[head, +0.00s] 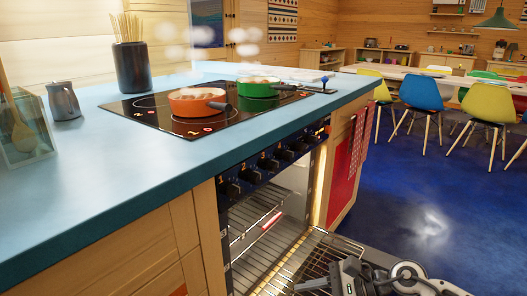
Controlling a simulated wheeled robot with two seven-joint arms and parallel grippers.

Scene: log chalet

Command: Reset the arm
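My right gripper (318,284) shows at the bottom edge, over the wire rack (318,254) at the open oven (270,215). My arm reaches it from the lower right. The gripper is partly cut off by the frame, and whether its fingers are open or shut is unclear. I see nothing clearly held in it. My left gripper is not in view.
An orange pan (197,103) and a green pan (258,88) steam on the black hob (180,120) in the blue counter (110,165). A utensil holder (131,68) and small jug (63,101) stand left. Blue floor (420,190) is clear before the chairs (487,101).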

